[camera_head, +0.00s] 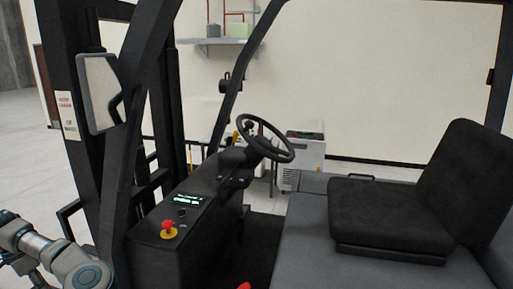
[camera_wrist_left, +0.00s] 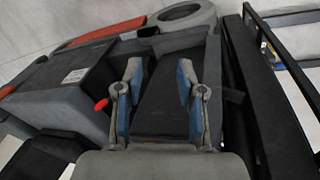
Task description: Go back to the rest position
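My left gripper (camera_wrist_left: 160,68) shows in the left wrist view with its two blue-padded fingers spread apart. It is open, with nothing held between the pads. Dark forklift floor or panel surface lies beyond the fingers. In the head view, part of my left arm (camera_head: 60,262) enters at the lower left corner, beside the forklift's front post; its gripper is not visible there. My right arm and right gripper are not in either view.
A forklift cab fills the head view, with a steering wheel (camera_head: 265,138), black seat (camera_head: 392,210), red emergency knob (camera_head: 168,228), mirror (camera_head: 100,92) and dark frame posts. A wall shelf (camera_head: 212,41) and white cabinet (camera_head: 304,155) stand behind. Pale floor shows at left.

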